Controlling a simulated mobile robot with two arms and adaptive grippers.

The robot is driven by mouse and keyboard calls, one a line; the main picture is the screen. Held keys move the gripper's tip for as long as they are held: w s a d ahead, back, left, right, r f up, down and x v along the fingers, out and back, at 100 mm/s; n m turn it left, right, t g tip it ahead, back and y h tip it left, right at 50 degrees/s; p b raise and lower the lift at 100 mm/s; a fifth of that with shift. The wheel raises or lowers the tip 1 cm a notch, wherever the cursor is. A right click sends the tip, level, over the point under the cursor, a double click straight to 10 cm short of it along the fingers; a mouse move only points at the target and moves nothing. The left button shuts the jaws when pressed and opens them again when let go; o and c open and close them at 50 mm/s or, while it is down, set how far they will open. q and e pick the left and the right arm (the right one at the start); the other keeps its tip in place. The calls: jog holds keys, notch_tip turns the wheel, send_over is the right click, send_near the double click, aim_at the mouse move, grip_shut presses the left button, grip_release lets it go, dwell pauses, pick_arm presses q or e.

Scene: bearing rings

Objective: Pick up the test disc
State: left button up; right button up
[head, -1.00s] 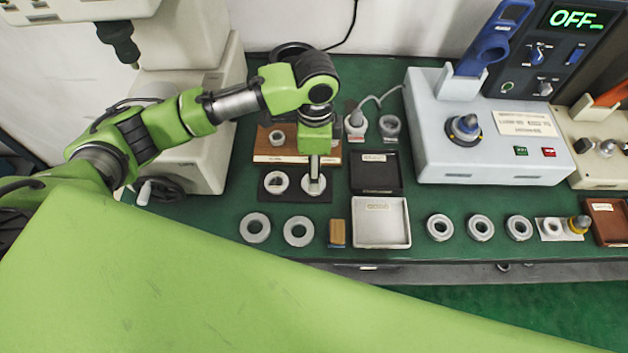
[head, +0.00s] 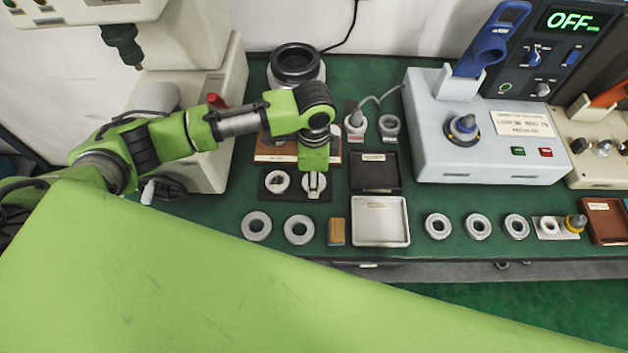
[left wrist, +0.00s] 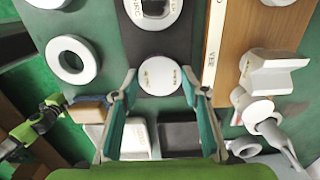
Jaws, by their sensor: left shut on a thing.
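The test disc, a pale round labelled disc (left wrist: 157,76), sits between the two finger pads of my left gripper (left wrist: 159,78) in the left wrist view. In the head view my left gripper (head: 314,186) is low over the right spot of a dark mat (head: 296,197) and partly covers the disc there. The gripper is shut on the disc. The disc is still at mat level; I cannot tell whether it touches the mat. My right gripper is not in view.
A pale ring with a piece inside (head: 277,182) lies beside it on the mat. Two loose rings (head: 256,226) lie in front. A wooden board (head: 272,150) is behind; a black tray (head: 391,184) and a white tray (head: 363,239) are to the right.

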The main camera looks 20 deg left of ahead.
pick_arm(q)
jog(key=shift+r, duration=0.45)
notch_tip(320, 180, up, 2)
jog(key=shift+r+b, duration=0.15)
jog(key=shift+b, duration=0.5)
jog(key=s+d+r, duration=0.3)
jog(key=s+r, duration=0.7)
jog(key=s, duration=0.4)
jog(key=w+a+r+n, duration=0.5)
jog(key=a+n, duration=0.3)
jog(key=n, duration=0.6)
jog(key=shift+w+a+n+b, duration=0.3)
jog(key=shift+w+a+n, duration=0.05)
jog(key=shift+a+n, duration=0.05)
